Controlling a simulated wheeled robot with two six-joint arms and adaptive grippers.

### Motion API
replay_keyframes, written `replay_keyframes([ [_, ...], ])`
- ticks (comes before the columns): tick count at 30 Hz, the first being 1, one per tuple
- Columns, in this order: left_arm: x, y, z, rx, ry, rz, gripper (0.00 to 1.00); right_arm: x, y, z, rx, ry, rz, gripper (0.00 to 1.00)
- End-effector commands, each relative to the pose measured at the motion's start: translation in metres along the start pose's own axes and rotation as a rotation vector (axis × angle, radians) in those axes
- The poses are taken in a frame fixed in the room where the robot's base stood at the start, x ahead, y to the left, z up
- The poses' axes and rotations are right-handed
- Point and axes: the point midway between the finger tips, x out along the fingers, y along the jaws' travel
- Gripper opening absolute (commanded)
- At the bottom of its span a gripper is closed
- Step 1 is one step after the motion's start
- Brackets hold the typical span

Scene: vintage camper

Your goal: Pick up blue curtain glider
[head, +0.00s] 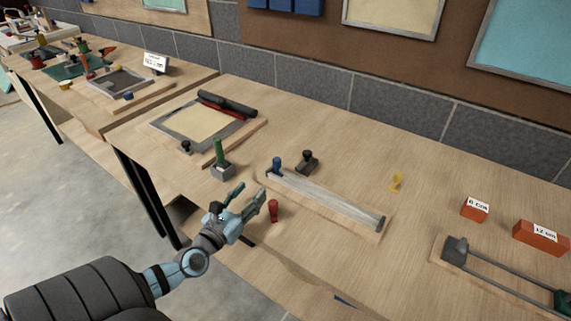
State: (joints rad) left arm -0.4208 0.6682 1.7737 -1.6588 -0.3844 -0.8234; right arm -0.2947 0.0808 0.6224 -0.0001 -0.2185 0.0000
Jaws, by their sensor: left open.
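A small blue glider (277,164) stands upright at the left end of a pale metal rail (325,195) on a wooden board. My left gripper (251,190) is open and empty, at the front edge of the bench, to the lower left of the blue glider and apart from it. A red piece (273,210) stands on the bench just right of the gripper's fingers. My right gripper is not in view.
A green peg on a grey block (222,171) stands left of the rail. A dark knobbed block (307,162) sits behind it. Orange blocks (474,210) and a rod fixture (455,250) lie at the right. A framed screen (195,130) lies further left. Bare bench lies behind the rail.

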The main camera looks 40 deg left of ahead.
Motion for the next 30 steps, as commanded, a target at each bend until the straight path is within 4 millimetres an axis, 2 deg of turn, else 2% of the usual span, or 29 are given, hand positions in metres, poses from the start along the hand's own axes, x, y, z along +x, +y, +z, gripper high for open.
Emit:
replay_keyframes([
  [9,0.075,-0.01,0.001,-0.005,-0.003,-0.015,0.45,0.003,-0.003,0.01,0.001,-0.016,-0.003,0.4],
  [17,0.107,-0.011,0.002,-0.005,-0.002,-0.014,0.45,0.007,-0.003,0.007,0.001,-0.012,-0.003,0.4],
  [21,0.134,-0.014,0.002,-0.005,-0.002,-0.014,0.45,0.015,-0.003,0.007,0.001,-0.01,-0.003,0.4],
  [24,0.144,-0.013,0.002,-0.003,0.0,-0.013,0.45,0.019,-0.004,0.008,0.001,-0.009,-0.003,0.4],
  [30,0.145,-0.013,0.004,-0.003,0.0,-0.013,0.43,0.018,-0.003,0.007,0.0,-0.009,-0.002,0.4],
])
